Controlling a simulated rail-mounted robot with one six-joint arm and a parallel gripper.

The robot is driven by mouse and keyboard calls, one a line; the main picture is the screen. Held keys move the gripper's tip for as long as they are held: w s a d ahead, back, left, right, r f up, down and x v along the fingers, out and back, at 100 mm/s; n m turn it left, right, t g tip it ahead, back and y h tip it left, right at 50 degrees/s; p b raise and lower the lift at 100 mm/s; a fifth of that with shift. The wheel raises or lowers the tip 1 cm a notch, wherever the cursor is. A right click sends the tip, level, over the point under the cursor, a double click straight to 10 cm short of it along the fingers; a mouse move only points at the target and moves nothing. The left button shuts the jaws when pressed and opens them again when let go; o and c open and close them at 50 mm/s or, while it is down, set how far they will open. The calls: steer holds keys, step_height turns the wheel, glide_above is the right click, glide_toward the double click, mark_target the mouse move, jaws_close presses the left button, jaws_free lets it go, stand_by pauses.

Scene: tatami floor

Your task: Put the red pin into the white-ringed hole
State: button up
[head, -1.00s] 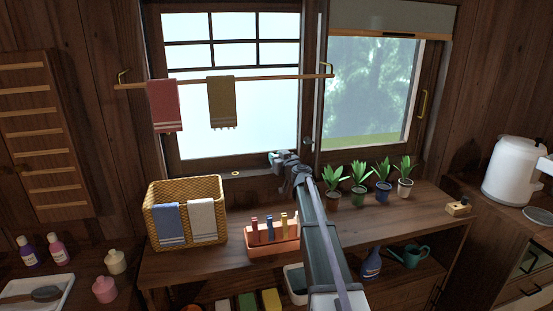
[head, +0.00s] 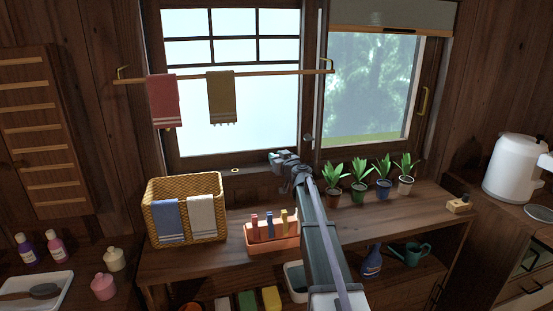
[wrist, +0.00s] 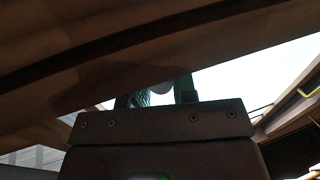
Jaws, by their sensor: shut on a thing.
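My gripper (head: 275,157) is at the window's lower frame, left of the middle post. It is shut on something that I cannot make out. In the wrist view, a pale rounded shape (wrist: 162,88) shows between the two dark fingers (wrist: 160,96); I cannot tell whether it is held or behind them. A red peg-like piece (head: 254,226) stands in the orange box; I cannot tell whether it is the red pin. A small pale yellowish ring (head: 235,170) lies on the sill, left of my gripper. I cannot make out a clearly white-ringed hole.
A towel rail (head: 225,78) crosses the window above my gripper. A wicker basket (head: 185,235) and the orange box (head: 272,245) stand on the bench (head: 340,225). Several potted plants stand right of my arm. A small wooden block (head: 458,206) sits at the bench's right end.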

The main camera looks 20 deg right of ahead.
steer(key=shift+f+b, duration=0.5)
steer(key=shift+b, duration=0.05)
stand_by(0.5)
steer(key=shift+s, duration=0.1)
stand_by(0.3)
steer(key=o, duration=1.5)
steer(key=shift+s+a+f, duration=0.1)
steer(key=shift+c, duration=0.2)
steer(key=shift+r+p, duration=0.4)
steer(key=shift+r, duration=0.1)
steer(key=r+p, duration=0.5)
steer(key=shift+w+r, duration=0.1)
steer(key=shift+w, duration=0.1)
